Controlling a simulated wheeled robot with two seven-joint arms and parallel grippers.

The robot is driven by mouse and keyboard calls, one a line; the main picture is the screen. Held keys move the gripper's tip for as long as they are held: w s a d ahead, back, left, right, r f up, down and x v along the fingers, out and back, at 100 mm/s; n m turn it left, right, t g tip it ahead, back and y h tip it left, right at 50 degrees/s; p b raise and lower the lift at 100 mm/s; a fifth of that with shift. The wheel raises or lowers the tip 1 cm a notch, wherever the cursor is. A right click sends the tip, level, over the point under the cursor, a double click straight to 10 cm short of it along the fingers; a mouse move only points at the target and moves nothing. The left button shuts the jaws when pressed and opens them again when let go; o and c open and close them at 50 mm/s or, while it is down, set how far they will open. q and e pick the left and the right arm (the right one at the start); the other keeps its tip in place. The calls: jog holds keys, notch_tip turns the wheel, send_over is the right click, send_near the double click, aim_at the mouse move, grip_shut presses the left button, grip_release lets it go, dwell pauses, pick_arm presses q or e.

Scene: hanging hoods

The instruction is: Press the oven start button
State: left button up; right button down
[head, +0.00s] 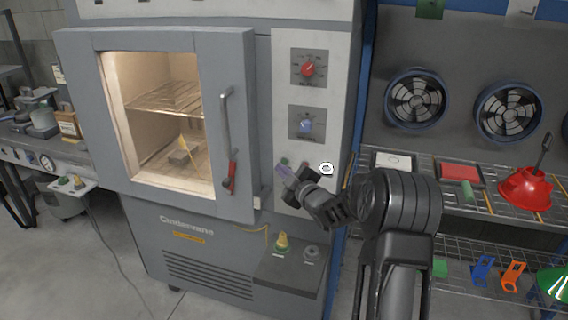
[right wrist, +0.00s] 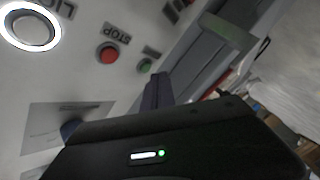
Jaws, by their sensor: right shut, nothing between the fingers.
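The oven (head: 182,122) is a grey cabinet with a lit window, its door shut. On its control panel a green button (head: 285,161) sits left of a red button; in the right wrist view the green button (right wrist: 145,65) is near the red STOP button (right wrist: 107,53), its own label unreadable. My right gripper (head: 284,171) is shut and empty at the lower panel, its fingertips just below the green button in the head view. In the right wrist view the fingers (right wrist: 157,90) point towards the green button. Whether they touch it, I cannot tell. My left gripper is out of view.
A ring-lit light button (head: 327,168) is right of the red one. Above are a red knob (head: 307,69) and a blue knob (head: 306,125). The door handle (head: 227,140) sticks out to the left.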

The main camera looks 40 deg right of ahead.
jog(key=shift+w+d+b, duration=0.25)
jog(key=shift+d+b, duration=0.15)
jog(key=shift+b, duration=0.05)
jog(key=shift+w+d, duration=0.2)
jog(key=shift+d, duration=0.1)
dwell(0.7)
jog(key=shift+s+a+f+b, duration=0.15)
jog(key=shift+a+b, duration=0.1)
jog(key=shift+b, duration=0.3)
jog(key=shift+s+a, duration=0.35)
jog(key=shift+a, duration=0.05)
jog(key=shift+b, duration=0.3)
